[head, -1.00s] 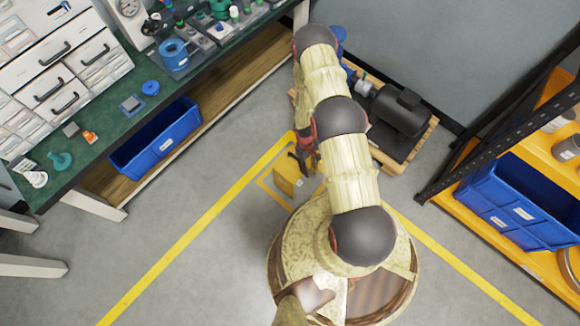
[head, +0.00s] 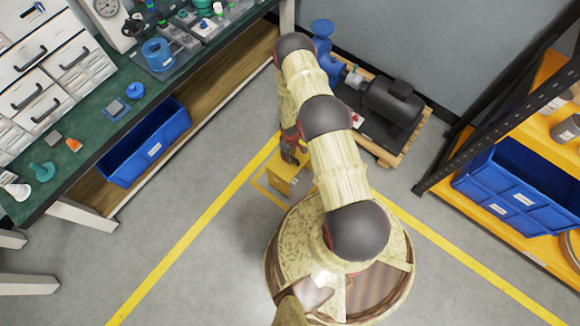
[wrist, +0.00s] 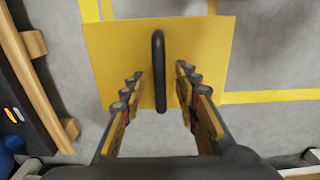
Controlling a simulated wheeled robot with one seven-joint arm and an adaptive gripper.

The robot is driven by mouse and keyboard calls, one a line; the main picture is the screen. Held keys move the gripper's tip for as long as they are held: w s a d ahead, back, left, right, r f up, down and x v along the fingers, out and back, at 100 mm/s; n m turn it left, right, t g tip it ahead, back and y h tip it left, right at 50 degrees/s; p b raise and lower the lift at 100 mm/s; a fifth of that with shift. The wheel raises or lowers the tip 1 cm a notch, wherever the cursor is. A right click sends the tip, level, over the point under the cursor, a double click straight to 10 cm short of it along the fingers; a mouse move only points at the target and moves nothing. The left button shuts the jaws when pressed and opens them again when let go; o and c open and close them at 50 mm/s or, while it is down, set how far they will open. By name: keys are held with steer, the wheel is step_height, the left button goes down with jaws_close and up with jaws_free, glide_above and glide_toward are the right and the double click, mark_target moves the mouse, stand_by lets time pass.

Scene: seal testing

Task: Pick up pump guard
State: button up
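The pump guard is a yellow box-like piece with a black bar handle on its top. In the head view the guard (head: 283,178) stands on the floor inside a yellow marked outline, partly hidden by my arm. In the wrist view I see the guard's flat yellow top (wrist: 205,42) and its handle (wrist: 159,75). My gripper (wrist: 160,72) is open, with one finger on each side of the handle and gaps between. Whether the fingertips reach down to the handle's level is hard to tell. In the head view my gripper (head: 291,152) is over the guard.
A pump on a wooden pallet (head: 388,158) stands just behind and right of the guard. A green-topped bench (head: 110,118) with a blue bin (head: 150,145) below is at left. An orange shelf (head: 475,205) with a blue crate (head: 515,190) is at right. Floor at front left is clear.

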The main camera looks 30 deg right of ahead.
steer(key=shift+f, duration=0.7)
steer(key=shift+r, duration=0.1)
steer(key=shift+c, duration=0.8)
jaws_close()
